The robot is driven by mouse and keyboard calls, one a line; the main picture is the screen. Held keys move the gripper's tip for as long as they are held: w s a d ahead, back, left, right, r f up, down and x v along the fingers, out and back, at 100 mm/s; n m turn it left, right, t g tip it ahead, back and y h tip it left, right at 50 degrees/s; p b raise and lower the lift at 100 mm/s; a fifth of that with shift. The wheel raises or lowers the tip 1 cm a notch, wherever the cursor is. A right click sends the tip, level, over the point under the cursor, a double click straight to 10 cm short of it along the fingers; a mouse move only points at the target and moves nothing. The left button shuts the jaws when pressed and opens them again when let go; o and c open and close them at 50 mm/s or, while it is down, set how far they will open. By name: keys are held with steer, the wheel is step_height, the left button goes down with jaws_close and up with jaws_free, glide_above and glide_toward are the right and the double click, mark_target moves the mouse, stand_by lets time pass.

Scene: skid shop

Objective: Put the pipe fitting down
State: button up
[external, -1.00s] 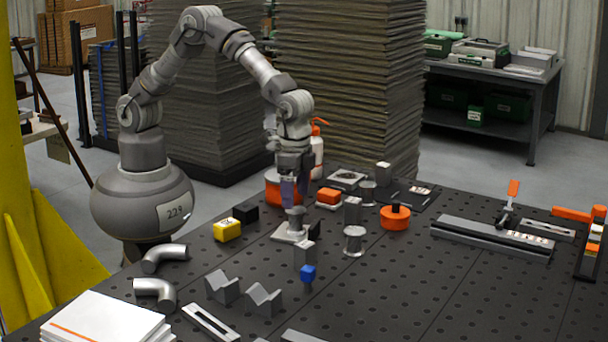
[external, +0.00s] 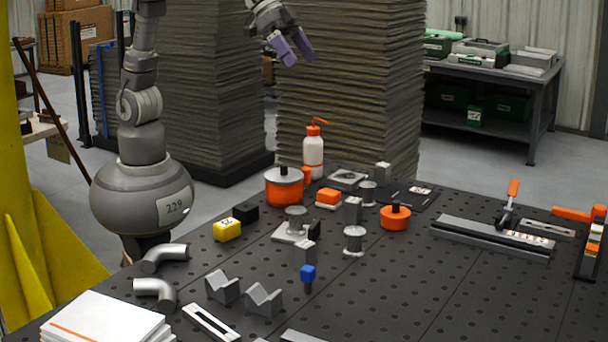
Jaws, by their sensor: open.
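A grey spool-shaped pipe fitting (external: 296,221) with a round top flange stands upright on a pale square plate (external: 282,236) on the dark perforated table. A similar flanged spool (external: 354,241) stands apart from it to the right. Two grey pipe elbows (external: 165,258) lie at the table's left side. My gripper (external: 300,59) is high above the table in front of the stacked sheets, with its two purple fingers apart and nothing between them. It touches nothing.
Around the plate stand a grey block (external: 305,251), a yellow block (external: 227,230), a black block (external: 246,213) and an orange-sided pot (external: 284,187). A white bottle (external: 313,155) is behind. Grey V-blocks (external: 264,299) are in front. The table's right front is clear.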

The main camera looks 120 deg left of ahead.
steer(key=s+r+t, duration=0.4)
steer(key=s+r, duration=0.3)
steer(key=r, duration=0.6)
steer(key=s+r+t, duration=0.4)
steer(key=s+r, duration=0.3)
steer(key=r, duration=0.7)
steer(key=shift+s+a+m, duration=0.15)
steer(key=shift+a+m, duration=0.05)
steer(key=shift+m, duration=0.2)
step_height(320, 180, down, 5)
steer(key=b, duration=0.5)
steer(key=shift+f, duration=0.2)
stand_by(1.5)
